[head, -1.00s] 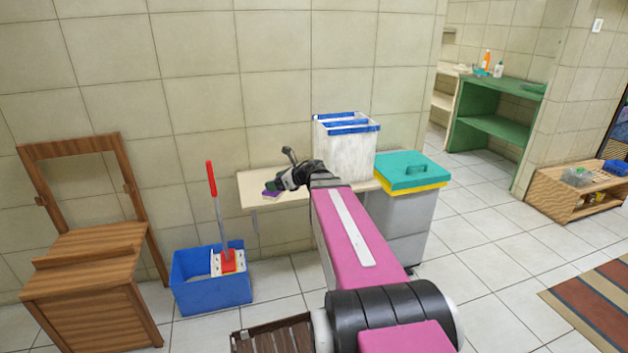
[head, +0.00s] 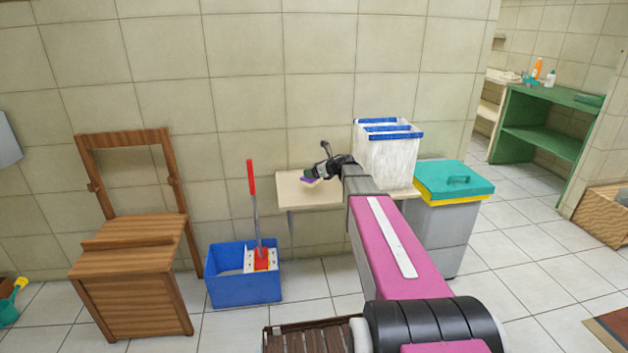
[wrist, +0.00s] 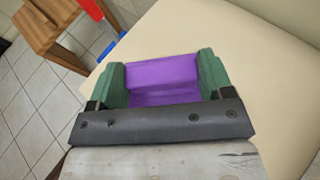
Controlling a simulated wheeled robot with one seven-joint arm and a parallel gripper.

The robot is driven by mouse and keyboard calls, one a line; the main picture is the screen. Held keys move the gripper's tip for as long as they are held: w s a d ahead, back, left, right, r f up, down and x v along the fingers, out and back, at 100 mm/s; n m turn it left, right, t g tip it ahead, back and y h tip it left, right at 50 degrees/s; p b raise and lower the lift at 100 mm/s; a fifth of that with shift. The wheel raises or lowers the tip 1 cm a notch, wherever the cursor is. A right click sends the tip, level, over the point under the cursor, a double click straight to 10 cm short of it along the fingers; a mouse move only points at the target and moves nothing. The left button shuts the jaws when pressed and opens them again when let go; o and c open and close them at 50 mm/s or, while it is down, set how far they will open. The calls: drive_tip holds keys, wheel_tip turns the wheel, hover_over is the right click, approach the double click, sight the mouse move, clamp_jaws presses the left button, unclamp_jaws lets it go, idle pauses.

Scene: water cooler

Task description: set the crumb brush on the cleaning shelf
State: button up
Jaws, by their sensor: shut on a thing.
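My gripper (head: 313,177) is shut on the purple crumb brush (wrist: 162,78). In the wrist view the brush sits between the two green fingers (wrist: 212,78). In the head view the brush shows as a small purple patch (head: 308,180) over the left part of a cream wall shelf (head: 300,195). The shelf's pale surface (wrist: 245,45) fills much of the wrist view. I cannot tell whether the brush touches it. A green shelf unit (head: 540,140) with bottles stands far right; the frames do not show which one is the cleaning shelf.
A white bin with blue rims (head: 388,155) stands to the right of my gripper. A grey bin with a teal lid (head: 450,205) is beside it. The shelf's left end is clear.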

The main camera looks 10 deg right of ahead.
drive_tip(key=shift+w+f, duration=0.15)
drive_tip(key=shift+f, duration=0.95)
drive_tip(key=shift+w+f, duration=0.1)
drive_tip(key=shift+f, duration=0.95)
drive_tip(key=shift+f, duration=0.1)
drive_tip(key=o, duration=0.9)
